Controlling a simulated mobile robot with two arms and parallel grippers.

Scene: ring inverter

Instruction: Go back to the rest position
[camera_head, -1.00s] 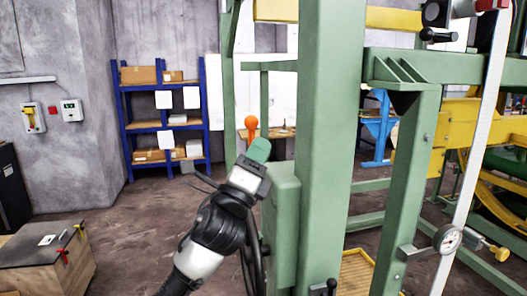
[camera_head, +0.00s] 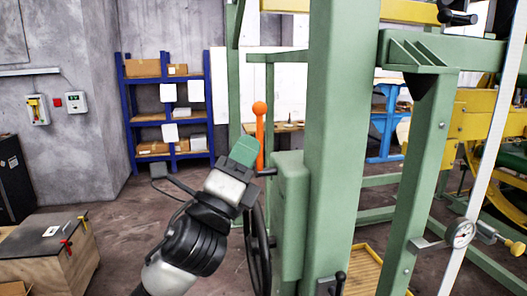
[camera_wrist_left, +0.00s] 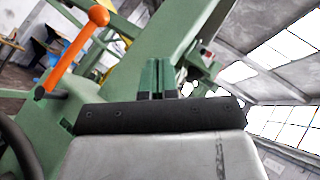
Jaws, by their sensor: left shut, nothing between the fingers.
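My left gripper (camera_head: 244,151) has green fingers and is shut and empty. In the head view it is raised in front of the green machine frame (camera_head: 335,130), just left of an orange lever (camera_head: 260,135) with a ball top. In the left wrist view the green fingertips (camera_wrist_left: 158,75) are together with nothing between them. The orange lever also shows there (camera_wrist_left: 72,55), to the left and apart from the fingers. My right gripper is in neither view.
A dark handwheel (camera_head: 257,250) is right of my left wrist. A dial gauge (camera_head: 460,233) sits on the machine at right. A wooden crate (camera_head: 50,262) stands at lower left. A blue shelf (camera_head: 165,105) is at the back wall. Floor between crate and machine is open.

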